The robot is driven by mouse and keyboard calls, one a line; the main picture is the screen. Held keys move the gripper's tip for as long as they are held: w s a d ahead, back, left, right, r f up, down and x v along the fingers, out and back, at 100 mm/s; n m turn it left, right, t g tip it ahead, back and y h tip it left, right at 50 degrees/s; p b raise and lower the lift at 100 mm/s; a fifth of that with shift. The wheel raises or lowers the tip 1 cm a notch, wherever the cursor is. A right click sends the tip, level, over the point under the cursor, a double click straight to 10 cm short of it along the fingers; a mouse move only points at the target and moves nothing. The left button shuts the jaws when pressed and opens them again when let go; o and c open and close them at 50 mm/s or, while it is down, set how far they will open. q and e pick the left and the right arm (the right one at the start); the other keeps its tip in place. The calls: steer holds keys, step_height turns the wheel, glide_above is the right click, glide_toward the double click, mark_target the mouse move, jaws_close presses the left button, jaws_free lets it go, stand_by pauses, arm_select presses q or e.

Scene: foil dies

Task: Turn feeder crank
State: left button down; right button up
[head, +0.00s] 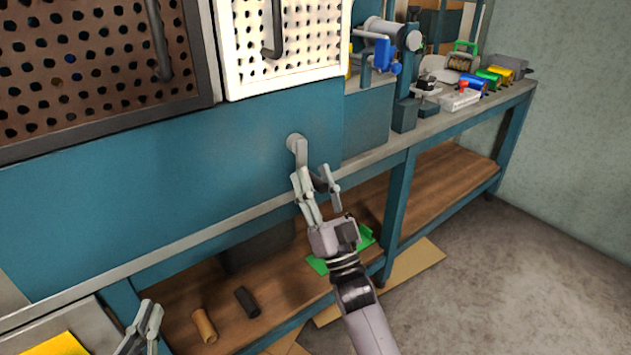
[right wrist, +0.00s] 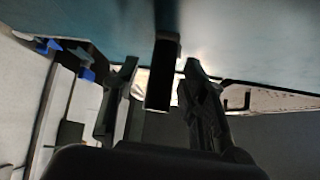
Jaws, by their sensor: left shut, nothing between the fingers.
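The grey feeder crank (head: 297,145) sits on the front of the blue cabinet, its round hub at the top and its arm hanging down. My right gripper (head: 318,187) is just below and in front of it, with its fingers spread. In the right wrist view the crank's dark handle (right wrist: 163,75) stands between the two open fingers (right wrist: 160,100), with gaps on both sides. In the head view the handle's end is partly hidden by the fingers. My left gripper (head: 148,318) is at the lower left edge, shut and empty, away from the crank.
Perforated panels with handles (head: 285,40) are above the crank. A worktop (head: 440,125) at right carries a blue clamp and small coloured parts. The wooden lower shelf (head: 270,275) holds two short cylinders and a green item. Open floor is at right.

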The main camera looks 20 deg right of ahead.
steer(key=shift+c, duration=0.2)
jaws_close()
stand_by(0.6)
